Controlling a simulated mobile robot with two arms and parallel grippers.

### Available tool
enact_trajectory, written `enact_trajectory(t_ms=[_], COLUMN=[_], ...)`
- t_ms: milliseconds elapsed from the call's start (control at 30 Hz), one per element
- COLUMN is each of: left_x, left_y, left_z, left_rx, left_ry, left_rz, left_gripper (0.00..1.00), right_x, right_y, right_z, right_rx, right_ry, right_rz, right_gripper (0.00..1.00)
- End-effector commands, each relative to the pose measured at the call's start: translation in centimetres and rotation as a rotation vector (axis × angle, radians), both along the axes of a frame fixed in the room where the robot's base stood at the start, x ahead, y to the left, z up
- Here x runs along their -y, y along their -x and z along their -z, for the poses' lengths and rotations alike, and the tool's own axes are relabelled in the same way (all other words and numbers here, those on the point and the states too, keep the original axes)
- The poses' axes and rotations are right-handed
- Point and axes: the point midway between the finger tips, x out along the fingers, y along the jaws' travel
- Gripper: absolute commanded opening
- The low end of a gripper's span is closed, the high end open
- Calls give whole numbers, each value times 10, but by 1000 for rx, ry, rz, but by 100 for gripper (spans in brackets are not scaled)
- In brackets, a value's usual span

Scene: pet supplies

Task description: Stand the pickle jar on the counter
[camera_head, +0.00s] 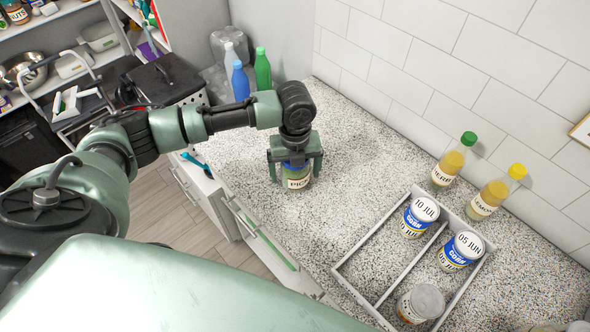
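The pickle jar (298,183) is upright at the back left part of the speckled counter (345,225), with a cream label that partly reads "PICK". My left gripper (296,170) comes down over it from above, with one finger on each side, and appears shut on it. The gripper hides the jar's top. The jar's base is at or very near the counter surface; I cannot tell whether it touches. My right gripper is not in view.
Two yellow bottles (454,162) (496,192) stand by the tiled wall. Blue (240,82) and green (262,70) bottles stand behind my gripper. Counter between jar and tray is clear.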

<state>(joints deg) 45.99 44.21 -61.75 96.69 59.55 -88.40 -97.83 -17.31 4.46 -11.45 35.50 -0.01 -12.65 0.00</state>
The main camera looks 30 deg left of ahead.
Motion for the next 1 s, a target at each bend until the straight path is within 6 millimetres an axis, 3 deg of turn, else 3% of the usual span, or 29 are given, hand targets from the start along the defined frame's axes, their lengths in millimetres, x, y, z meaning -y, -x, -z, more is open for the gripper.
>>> enact_trajectory(t_ms=[233,700,1000], left_x=[0,0,0], left_y=[-1,-1,0], left_z=[-11,-102,-123], left_rx=[3,3,1], left_ry=[1,1,1], left_rz=[-1,0,-1], left_gripper=[89,89,89], right_x=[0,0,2], right_y=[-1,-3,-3], right_z=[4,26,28], right_rx=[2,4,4], right_ry=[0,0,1], right_rz=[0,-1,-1], right_gripper=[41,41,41])
